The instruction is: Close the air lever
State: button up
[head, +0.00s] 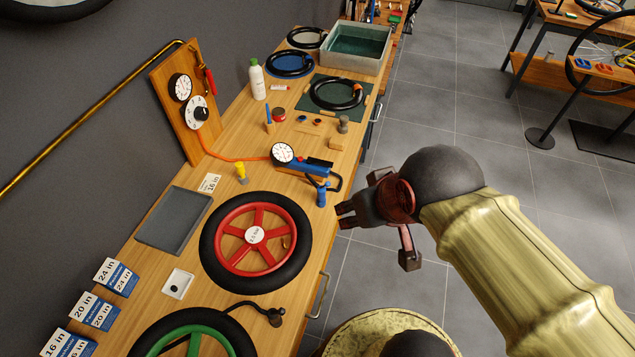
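The air lever (210,82) looks like the small red handle at the upper right of an upright wooden board (165,92), by the end of a brass pipe (100,113). The handle stands nearly upright, along the board's edge. Whether the valve is open or closed cannot be told. My gripper (377,237) is beyond the bench's right edge, far from the lever. Its fingers are spread apart, with nothing seen between them.
The board carries a gauge (180,87) and a dial (196,112). An orange hose (240,159) runs to a blue inflator (302,164). A red wheel (256,243), a grey tray (173,219) and a white bottle (257,79) occupy the bench (150,285).

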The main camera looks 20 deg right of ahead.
aim_at(208, 73)
jog(key=i+l+u, duration=0.2)
jog(key=i+l, duration=0.55)
